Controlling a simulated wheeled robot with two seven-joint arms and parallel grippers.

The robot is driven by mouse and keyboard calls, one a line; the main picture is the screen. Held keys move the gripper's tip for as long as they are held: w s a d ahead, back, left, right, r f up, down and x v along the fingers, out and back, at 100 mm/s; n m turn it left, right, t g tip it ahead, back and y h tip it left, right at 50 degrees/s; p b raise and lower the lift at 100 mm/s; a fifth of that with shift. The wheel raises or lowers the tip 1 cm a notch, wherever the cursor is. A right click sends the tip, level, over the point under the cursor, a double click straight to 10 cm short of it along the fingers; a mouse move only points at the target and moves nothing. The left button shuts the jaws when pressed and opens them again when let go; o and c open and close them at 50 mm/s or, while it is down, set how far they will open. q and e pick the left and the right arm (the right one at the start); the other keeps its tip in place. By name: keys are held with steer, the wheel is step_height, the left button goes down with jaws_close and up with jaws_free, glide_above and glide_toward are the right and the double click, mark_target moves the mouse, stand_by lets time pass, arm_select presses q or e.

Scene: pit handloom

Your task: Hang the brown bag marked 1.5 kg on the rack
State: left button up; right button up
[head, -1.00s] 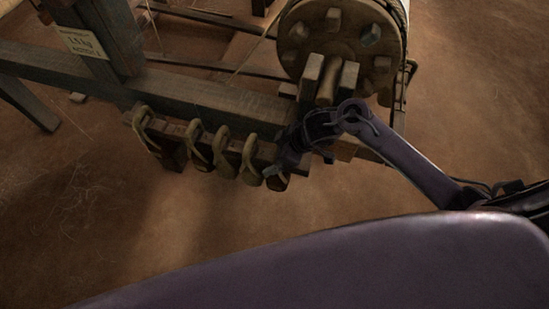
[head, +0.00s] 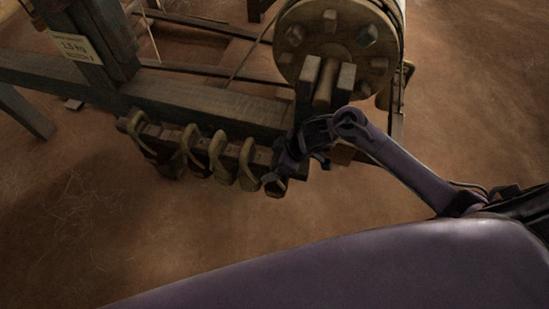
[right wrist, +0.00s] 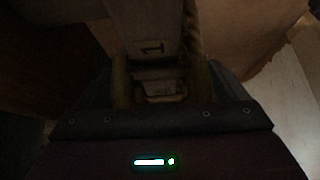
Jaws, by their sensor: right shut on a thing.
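The rack (head: 172,131) is a dark wooden bar along the front of the loom frame, with several bags on pale loops, such as one bag (head: 218,156), hanging from it. My right gripper (head: 273,180) is at the rack's right end, shut on a small dark thing. That thing is mostly hidden by the gripper, so its colour and mark cannot be read in the head view. In the right wrist view a dark marked thing (right wrist: 160,88) shows between the fingers, below a wooden part (right wrist: 152,45) with a "1" on it. I cannot tell whether the held thing hangs on the rack. My left gripper is not in view.
A placard (head: 76,47) reading 1.5 kg is on the loom post (head: 105,45) at upper left. A round wooden wheel with pegs (head: 290,58) stands behind my right gripper, beside upright blocks (head: 308,85). The earthen floor in front of the rack is clear.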

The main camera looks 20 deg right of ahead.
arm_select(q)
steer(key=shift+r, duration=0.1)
arm_select(e)
steer(key=shift+f, duration=0.1)
stand_by(0.6)
steer(key=o, duration=1.7)
steer(key=shift+o, duration=0.2)
steer(key=shift+s+f, duration=0.15)
steer(key=shift+f, duration=0.1)
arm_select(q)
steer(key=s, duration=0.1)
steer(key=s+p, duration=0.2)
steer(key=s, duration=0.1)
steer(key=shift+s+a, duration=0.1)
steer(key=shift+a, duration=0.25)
arm_select(e)
steer(key=v, duration=0.8)
steer(key=shift+a, duration=0.1)
